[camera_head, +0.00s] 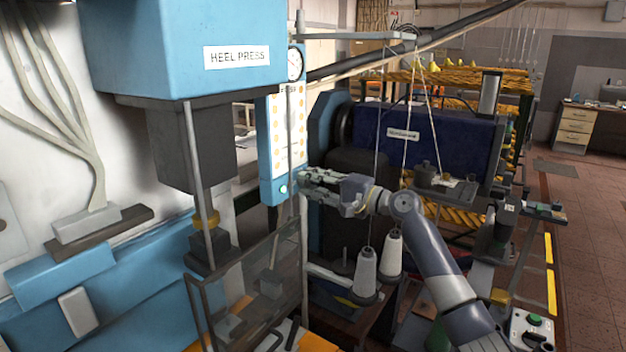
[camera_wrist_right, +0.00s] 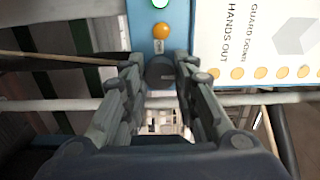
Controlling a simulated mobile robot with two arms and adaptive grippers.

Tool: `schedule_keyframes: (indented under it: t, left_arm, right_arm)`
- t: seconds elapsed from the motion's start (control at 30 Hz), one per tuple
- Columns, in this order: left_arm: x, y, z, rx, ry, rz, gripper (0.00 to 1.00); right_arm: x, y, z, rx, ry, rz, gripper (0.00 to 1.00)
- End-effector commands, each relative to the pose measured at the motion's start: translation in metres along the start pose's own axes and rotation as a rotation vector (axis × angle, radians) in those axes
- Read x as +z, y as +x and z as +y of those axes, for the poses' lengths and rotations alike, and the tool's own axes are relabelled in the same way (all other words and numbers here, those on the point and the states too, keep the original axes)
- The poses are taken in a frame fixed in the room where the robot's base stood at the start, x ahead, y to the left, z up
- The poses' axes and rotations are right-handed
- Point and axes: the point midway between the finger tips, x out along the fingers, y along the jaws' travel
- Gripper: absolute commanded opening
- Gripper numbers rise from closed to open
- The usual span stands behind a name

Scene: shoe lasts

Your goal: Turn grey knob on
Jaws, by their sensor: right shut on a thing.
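The grey knob (camera_wrist_right: 160,72) is a dark round knob low on the blue control panel (camera_head: 267,150) of the heel press. In the right wrist view it sits between the fingertips, below an orange button (camera_wrist_right: 161,31). My right gripper (camera_head: 305,178) reaches in from the right to the lower edge of the panel, and its fingers (camera_wrist_right: 160,75) are shut on the knob from both sides. In the head view the gripper hides the knob. A small pointer direction on the knob cannot be made out. My left gripper is not in view.
A green-white lamp (camera_head: 283,188) is on the panel beside the gripper. A clear guard (camera_head: 255,285) stands below it. Thread cones (camera_head: 366,270) hang or stand just under my right arm. A dark blue machine (camera_head: 440,140) is behind it. The floor at the right is open.

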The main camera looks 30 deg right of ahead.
Motion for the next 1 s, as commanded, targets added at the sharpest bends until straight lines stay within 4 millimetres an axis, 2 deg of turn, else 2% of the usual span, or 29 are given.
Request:
schedule_keyframes:
  t: [0.63,0.67,0.7,0.73,1.0]
  left_arm:
    - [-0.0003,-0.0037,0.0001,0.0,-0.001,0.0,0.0]
    - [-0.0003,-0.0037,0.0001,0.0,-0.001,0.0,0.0]
    - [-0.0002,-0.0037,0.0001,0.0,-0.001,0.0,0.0]
    - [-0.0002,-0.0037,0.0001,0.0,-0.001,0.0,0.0]
    - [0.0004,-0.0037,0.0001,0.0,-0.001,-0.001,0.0]
  right_arm:
    - [-0.0009,-0.0002,-0.0009,-0.003,0.047,0.002,0.03]
    - [-0.0009,-0.0002,-0.0009,-0.003,0.047,0.002,0.34]
    - [-0.0008,-0.0002,-0.0008,-0.002,0.047,0.002,0.43]
    - [-0.0008,-0.0002,-0.0008,-0.002,0.047,0.002,0.47]
    - [-0.0004,-0.0001,-0.0003,-0.001,0.045,0.001,0.47]
